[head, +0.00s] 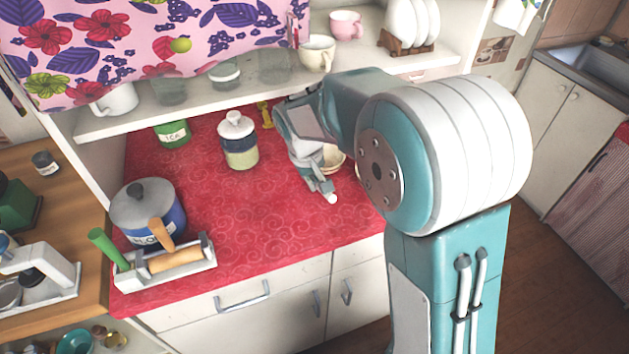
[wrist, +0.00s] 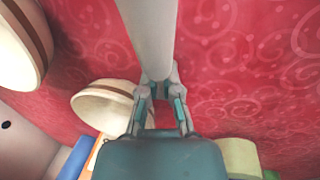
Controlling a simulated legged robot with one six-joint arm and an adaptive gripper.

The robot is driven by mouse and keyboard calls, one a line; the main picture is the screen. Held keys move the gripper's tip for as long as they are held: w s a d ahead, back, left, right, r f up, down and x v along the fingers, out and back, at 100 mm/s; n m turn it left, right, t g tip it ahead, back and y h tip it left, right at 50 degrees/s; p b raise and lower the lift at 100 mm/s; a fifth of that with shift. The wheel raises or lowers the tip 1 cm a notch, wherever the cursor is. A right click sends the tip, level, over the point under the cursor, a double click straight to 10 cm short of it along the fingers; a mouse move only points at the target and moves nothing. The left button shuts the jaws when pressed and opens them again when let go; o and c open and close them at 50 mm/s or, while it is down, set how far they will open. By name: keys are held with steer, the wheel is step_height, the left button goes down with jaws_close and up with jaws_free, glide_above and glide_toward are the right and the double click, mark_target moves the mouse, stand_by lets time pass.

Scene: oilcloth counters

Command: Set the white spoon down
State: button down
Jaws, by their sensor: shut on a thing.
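My gripper (head: 322,184) is shut on the white spoon (wrist: 150,35), whose long pale shaft runs up from between the fingers (wrist: 158,88) in the wrist view. In the head view only a small white end of the spoon (head: 332,199) shows just below the fingertips; the rest is hidden by my gripper and arm. The gripper points down over the red patterned oilcloth (head: 270,215), right of the middle. I cannot tell whether the spoon touches the cloth.
A cream bowl (head: 334,157) stands close behind my gripper; it also shows in the wrist view (wrist: 92,104), with another brown-striped bowl (wrist: 18,50). A striped canister (head: 239,150), a flour pot (head: 150,215) and a rolling-pin rack (head: 190,262) stand left. A shelf (head: 215,108) overhangs. The front cloth is clear.

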steer(key=c, duration=0.8)
jaws_free()
steer(key=shift+f, duration=0.1)
step_height(320, 180, up, 8)
steer(key=a, duration=0.1)
steer(key=shift+s+a+f, duration=0.2)
steer(key=shift+s, duration=0.1)
